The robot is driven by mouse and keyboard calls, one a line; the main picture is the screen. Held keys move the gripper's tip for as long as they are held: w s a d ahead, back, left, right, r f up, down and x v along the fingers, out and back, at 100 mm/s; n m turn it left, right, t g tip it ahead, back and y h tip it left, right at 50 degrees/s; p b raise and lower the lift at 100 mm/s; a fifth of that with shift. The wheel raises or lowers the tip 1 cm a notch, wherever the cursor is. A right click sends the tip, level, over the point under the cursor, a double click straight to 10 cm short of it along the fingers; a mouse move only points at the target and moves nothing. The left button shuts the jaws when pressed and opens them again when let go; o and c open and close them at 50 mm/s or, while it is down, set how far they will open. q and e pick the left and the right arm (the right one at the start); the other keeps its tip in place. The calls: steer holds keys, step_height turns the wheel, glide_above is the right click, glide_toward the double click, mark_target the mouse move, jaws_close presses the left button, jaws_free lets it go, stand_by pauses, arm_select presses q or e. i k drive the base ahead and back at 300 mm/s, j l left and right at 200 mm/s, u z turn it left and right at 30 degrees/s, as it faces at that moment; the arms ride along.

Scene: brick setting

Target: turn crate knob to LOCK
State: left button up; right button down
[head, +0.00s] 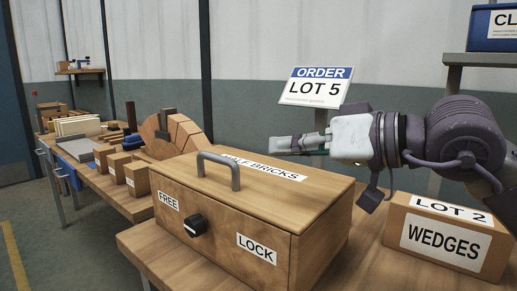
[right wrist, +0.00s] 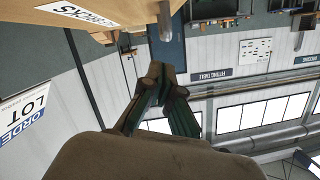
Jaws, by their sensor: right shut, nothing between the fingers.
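The wooden crate (head: 240,195) stands on the workbench, its lid closed, with a grey handle (head: 218,160) on top. The black knob (head: 196,225) is on the crate's front face, between the FREE label (head: 168,200) at its left and the LOCK label (head: 257,248) at its right. A pale line on the knob is too small to read for sure. My right gripper (head: 277,145) is shut and empty, above and behind the crate's right part, apart from the knob. Its closed fingers also show in the right wrist view (right wrist: 160,85). My left gripper is not in view.
A box marked LOT 2 WEDGES (head: 447,238) stands right of the crate. An ORDER LOT 5 sign (head: 315,87) rises behind it. Several bricks and a brick arch (head: 180,130) are on the bench at left. The space before the crate's front looks clear.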

mark_target(195, 225)
steer(key=k+j, duration=0.85)
